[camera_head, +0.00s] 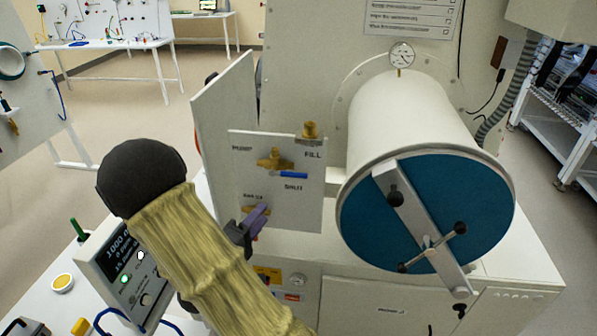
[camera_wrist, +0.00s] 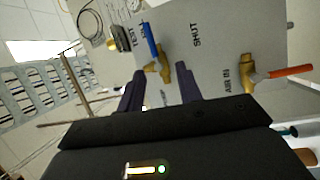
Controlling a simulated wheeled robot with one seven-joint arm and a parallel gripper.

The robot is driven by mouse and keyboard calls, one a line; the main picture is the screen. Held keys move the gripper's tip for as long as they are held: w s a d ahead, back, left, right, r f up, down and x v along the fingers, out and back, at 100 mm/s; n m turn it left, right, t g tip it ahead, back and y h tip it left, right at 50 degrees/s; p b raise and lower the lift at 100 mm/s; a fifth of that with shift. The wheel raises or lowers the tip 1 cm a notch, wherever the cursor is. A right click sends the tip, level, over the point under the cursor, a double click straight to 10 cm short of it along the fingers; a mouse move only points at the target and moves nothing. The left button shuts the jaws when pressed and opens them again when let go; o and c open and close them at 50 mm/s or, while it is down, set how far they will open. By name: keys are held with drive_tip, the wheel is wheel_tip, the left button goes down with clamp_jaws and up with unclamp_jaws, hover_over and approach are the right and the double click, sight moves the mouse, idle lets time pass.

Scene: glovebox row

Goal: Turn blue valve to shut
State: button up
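The blue valve has a brass body with a blue lever (camera_head: 291,174) on a white upright panel (camera_head: 310,205). In the head view the lever points right, between the FILL label above and the SHUT label below. In the wrist view the blue lever (camera_wrist: 151,41) and its brass body show just beyond the fingertips. The SHUT lettering (camera_wrist: 195,36) lies beside the lever, apart from it. My gripper (camera_head: 262,212) is in front of the panel, low and left of the lever. Its two dark purple fingers (camera_wrist: 159,72) are apart with nothing between them.
A second brass valve with an orange lever (camera_wrist: 290,71) is near my gripper's right side in the wrist view. A white cylinder with a blue door (camera_head: 370,225) and crossbar stands right of the panel. A meter box (camera_head: 118,262) stands at lower left.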

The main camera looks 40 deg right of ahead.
sight(294, 176)
drive_tip(key=shift+s+r+g+h, duration=0.3)
drive_tip(key=shift+s+r+h, duration=0.05)
drive_tip(key=shift+s+h, duration=0.05)
drive_tip(key=p+x, duration=0.6)
drive_tip(key=x, duration=1)
drive_tip(key=shift+w+r, duration=0.1)
drive_tip(key=shift+r, duration=0.05)
drive_tip(key=shift+w+d+p, duration=0.2)
drive_tip(key=shift+d+p, duration=0.2)
drive_tip(key=shift+d, duration=0.2)
clamp_jaws()
